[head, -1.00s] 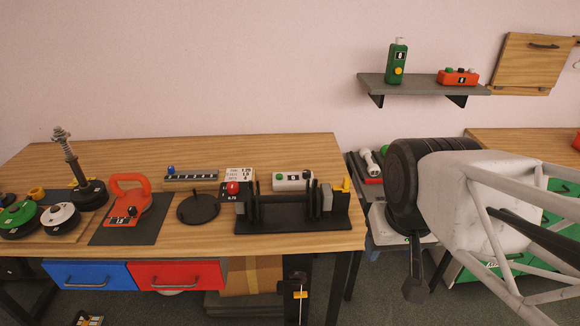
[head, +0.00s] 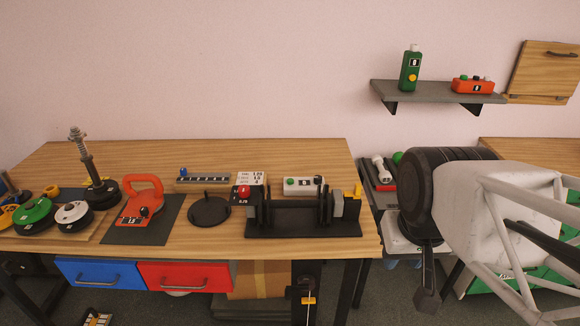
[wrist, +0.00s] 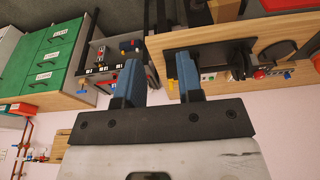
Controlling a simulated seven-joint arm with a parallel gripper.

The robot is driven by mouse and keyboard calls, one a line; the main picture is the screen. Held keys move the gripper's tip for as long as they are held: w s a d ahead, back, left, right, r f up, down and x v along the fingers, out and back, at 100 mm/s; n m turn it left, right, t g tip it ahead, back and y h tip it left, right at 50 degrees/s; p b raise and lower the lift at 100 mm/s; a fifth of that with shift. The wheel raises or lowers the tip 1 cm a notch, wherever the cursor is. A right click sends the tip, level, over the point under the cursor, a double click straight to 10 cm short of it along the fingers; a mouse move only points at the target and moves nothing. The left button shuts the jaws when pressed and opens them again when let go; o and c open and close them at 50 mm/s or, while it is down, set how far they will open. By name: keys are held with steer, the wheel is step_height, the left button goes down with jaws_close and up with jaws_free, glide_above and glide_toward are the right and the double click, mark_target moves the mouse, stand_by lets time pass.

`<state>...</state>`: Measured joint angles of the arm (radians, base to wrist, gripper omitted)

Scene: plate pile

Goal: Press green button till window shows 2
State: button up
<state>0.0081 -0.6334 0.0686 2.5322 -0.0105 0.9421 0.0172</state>
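A white box (head: 303,190) lies on the workbench, behind a black rack. It has a green button (head: 291,182) at its left, a small dark window and a dark knob at its right. The window's digit is too small to read. Part of the box seems to show in the wrist view, too small to make out well.
The black rack (head: 300,229) stands at the bench's right front edge. A red-knobbed device (head: 243,192), a black disc (head: 209,210) and an orange kettlebell-like weight (head: 142,200) lie leftward. The wall shelf (head: 438,94) is at upper right. The bench's back strip is clear.

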jaws_close()
stand_by(1.4)
